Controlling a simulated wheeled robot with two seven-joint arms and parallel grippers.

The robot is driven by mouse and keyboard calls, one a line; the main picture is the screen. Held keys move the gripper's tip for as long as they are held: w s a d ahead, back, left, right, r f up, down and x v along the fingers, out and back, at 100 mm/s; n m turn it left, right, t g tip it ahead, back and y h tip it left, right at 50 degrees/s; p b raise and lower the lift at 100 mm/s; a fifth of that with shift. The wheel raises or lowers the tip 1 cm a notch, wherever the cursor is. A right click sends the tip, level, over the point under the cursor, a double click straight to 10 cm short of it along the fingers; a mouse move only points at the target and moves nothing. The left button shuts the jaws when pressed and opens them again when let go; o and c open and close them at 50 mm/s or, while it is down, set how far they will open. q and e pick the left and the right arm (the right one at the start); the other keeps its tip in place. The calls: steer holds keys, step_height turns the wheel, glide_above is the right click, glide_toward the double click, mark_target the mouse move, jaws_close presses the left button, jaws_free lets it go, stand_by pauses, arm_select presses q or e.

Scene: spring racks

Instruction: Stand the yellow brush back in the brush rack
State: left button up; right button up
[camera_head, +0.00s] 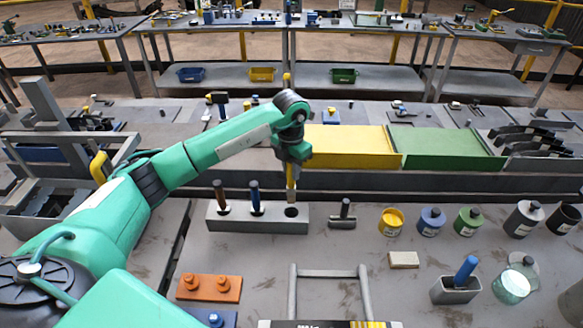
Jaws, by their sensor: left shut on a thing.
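The grey brush rack (238,222) is a long block on the near table. A brown brush (219,193) and a blue brush (255,196) stand upright in it at the left and middle. A dark round hole at its right end looks empty. My left gripper (291,164) points down over that right end, shut on the yellow brush (291,184). The brush hangs about upright, its lower end at or just above the hole; I cannot tell the exact gap. The gripper's fingers are small and partly hidden. My right gripper is not in view.
A dark-handled tool (344,213) lies just right of the rack. Yellow, blue and green jars (431,221) stand further right. A grey holder (453,291) has a blue-handled thing in it. An orange block (209,288) lies in front. Yellow and green trays (445,148) lie behind.

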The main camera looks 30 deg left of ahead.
arm_select(q)
steer(key=shift+w+f+b, duration=0.1)
steer(key=shift+f+b, duration=0.25)
steer(key=shift+f, duration=0.1)
steer(key=shift+f+b, duration=0.9)
steer(key=shift+f, duration=0.1)
steer(key=shift+f+b, duration=0.55)
steer(key=shift+f, duration=0.25)
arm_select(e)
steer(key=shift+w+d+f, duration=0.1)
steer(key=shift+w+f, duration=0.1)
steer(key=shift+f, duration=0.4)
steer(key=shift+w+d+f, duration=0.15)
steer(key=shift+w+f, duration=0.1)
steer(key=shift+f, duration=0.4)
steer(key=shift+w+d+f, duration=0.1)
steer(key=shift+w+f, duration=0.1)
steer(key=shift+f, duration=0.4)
